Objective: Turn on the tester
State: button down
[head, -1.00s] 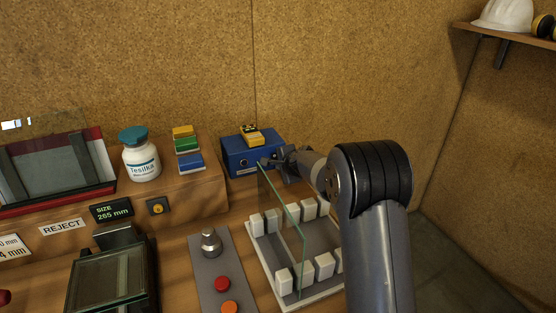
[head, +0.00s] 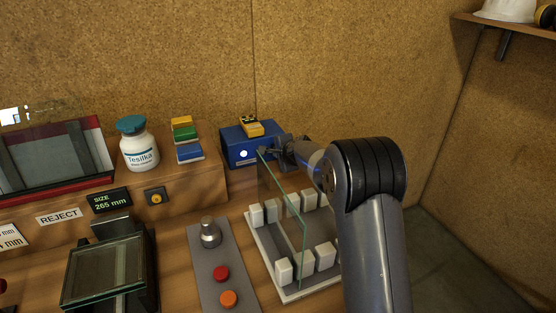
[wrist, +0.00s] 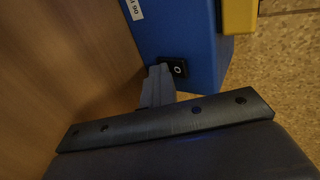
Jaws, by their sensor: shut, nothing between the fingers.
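The tester is a blue box (head: 235,144) standing at the back of the bench, and a round lamp (head: 243,153) on its front glows white. In the wrist view the blue box (wrist: 178,30) has a black rocker switch (wrist: 176,68) with a white ring mark on its side. My gripper (head: 270,151) is at the right side of the box in the head view. In the wrist view its shut, empty fingers (wrist: 160,80) are right by the switch; I cannot tell whether they touch it.
A yellow device (head: 250,126) sits on the box. A glass pane (head: 283,205) stands upright in a rack with white blocks (head: 284,270), just in front of and below my gripper. To the left are coloured blocks (head: 184,133) and a white bottle (head: 139,151) on a wooden ledge.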

jog(key=shift+w+f+t+b, duration=0.1)
jog(key=shift+f+t+b, duration=0.25)
jog(key=shift+b, duration=1.75)
jog(key=shift+r+t+y+b, duration=0.2)
jog(key=shift+t+y+b, duration=0.1)
jog(key=shift+b, duration=0.65)
jog(key=shift+r, duration=0.2)
